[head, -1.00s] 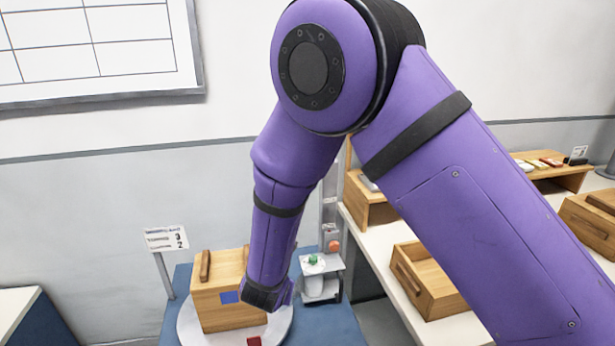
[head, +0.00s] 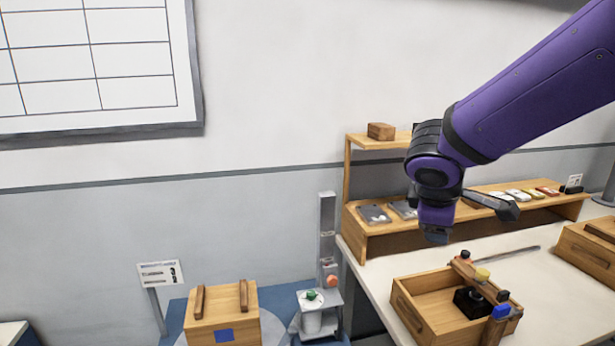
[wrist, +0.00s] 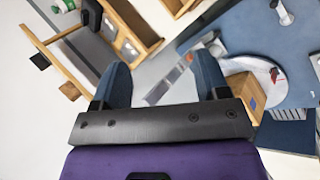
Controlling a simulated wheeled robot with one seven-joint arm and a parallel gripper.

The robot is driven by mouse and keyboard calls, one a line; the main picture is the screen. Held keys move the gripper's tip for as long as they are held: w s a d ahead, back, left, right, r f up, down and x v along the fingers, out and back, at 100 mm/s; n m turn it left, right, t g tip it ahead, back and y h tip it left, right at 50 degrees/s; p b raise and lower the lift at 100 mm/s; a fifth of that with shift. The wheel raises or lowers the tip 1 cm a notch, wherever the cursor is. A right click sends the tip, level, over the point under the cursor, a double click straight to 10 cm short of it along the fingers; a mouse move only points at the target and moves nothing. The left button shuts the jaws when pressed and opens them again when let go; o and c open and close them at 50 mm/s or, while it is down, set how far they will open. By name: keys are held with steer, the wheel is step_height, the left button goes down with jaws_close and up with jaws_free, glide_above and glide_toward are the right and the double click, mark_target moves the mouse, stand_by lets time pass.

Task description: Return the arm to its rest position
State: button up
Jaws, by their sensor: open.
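My purple arm (head: 535,85) comes in from the upper right of the head view and bends at a dark joint above the right-hand table. Its far end hangs in front of the wooden shelf and appears clear of it. My gripper (wrist: 161,65) shows in the wrist view with its two blue-grey fingers spread wide apart. Nothing is between the fingers; floor and furniture show beyond them. In the head view the fingers are hard to make out.
A lidded wooden box (head: 222,325) sits on a round plate at lower left, beside a sign (head: 161,274). A small stand (head: 312,312) holds a green item. An open wooden crate (head: 420,318) with tools is on the white table (head: 560,300). The wooden shelf (head: 375,232) stands behind.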

steer(key=s+d+r+m+y, duration=0.2)
steer(key=s+m, duration=0.4)
steer(key=s, duration=0.4)
steer(key=s+d+r+m+y, duration=0.2)
steer(key=s+d+r+m, duration=0.2)
steer(key=s, duration=0.6)
steer(key=shift+s+d+r+m+y, duration=0.25)
steer(key=shift+r+m, duration=0.2)
steer(key=shift+m, duration=0.65)
steer(key=shift+w+g, duration=0.15)
steer(key=shift+g, duration=0.15)
steer(key=shift+c, duration=0.5)
